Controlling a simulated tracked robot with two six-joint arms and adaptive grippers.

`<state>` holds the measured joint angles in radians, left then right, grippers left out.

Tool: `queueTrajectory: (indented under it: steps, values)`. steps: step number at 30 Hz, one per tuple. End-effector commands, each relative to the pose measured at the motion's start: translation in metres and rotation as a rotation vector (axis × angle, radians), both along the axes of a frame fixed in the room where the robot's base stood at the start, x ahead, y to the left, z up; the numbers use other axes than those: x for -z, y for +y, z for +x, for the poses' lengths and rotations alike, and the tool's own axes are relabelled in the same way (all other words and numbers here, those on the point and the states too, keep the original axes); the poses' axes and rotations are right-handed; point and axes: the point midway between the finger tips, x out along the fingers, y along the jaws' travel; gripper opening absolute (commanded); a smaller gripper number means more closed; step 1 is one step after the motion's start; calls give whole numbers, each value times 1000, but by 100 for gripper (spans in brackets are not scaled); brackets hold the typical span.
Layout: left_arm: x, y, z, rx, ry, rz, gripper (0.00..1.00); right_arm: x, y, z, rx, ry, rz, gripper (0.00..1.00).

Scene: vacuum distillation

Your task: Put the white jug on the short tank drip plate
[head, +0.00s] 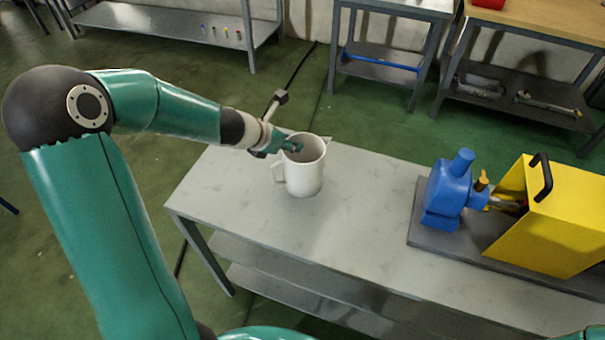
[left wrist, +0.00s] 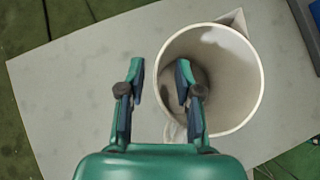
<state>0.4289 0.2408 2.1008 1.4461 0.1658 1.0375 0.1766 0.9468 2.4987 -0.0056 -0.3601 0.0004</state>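The white jug (head: 305,178) stands upright near the far left corner of the grey table, its handle on the left. The left wrist view looks down into its open mouth; the jug (left wrist: 240,85) is empty as far as I can see. My left gripper (head: 288,147) is at the jug's rim. In the left wrist view the left gripper (left wrist: 159,72) is open, with one finger outside the jug and the other over its mouth. A clear gap shows between the fingers. I cannot tell whether either finger touches the wall. I cannot identify a short tank or drip plate. My right gripper is out of view.
A blue pump (head: 449,190) and a yellow box (head: 550,220) stand on a dark base (head: 425,241) at the table's right. The grey tabletop (head: 350,230) between jug and base is clear. Other benches (head: 388,62) stand behind, across the green floor.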

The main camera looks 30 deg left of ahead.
Motion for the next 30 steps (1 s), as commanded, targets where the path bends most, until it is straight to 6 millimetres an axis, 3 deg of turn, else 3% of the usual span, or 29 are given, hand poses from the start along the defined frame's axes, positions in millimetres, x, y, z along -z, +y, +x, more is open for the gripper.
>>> queueTrajectory:
  steps: [7,13,30]
  values:
    - [1,0,2,0,0,0,34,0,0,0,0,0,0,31]
    - [1,0,1,0,0,0,1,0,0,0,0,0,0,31]
    - [0,0,1,-1,-1,1,0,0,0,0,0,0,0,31]
